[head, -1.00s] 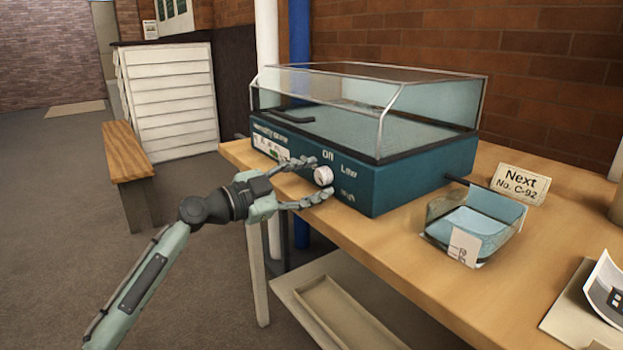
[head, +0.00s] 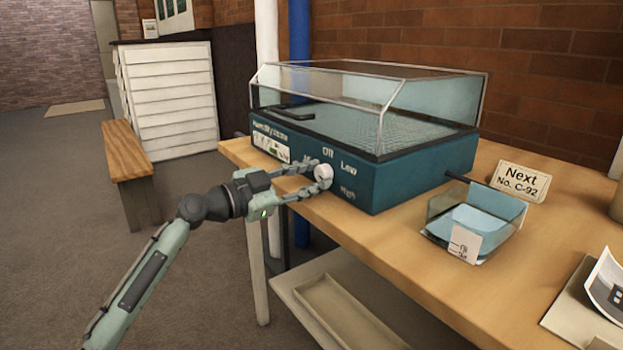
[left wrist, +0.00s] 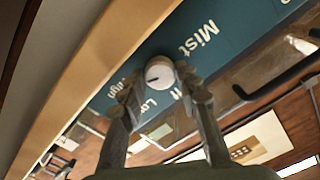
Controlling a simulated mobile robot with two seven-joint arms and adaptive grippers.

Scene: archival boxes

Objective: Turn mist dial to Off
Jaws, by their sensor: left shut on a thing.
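The mist dial (head: 324,172) is a small white knob on the front of the teal humidity chamber (head: 400,172). "Off" shows above it, "Low" to its upper right and "High" to its lower right; "Mist" is partly hidden by a finger. My left gripper (head: 319,174) is shut on the dial, one finger on each side. In the left wrist view the dial (left wrist: 159,72) sits between the fingertips (left wrist: 160,83). Its dark mark points lower left, roughly between "Low" and "High". My right gripper is not in view.
The chamber has a clear lid and stands on a wooden table (head: 420,250). A clear bin (head: 475,215), a "Next No. C-92" sign (head: 519,182) and papers lie to the right. A lower shelf (head: 340,300) and a bench (head: 128,155) are nearby.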

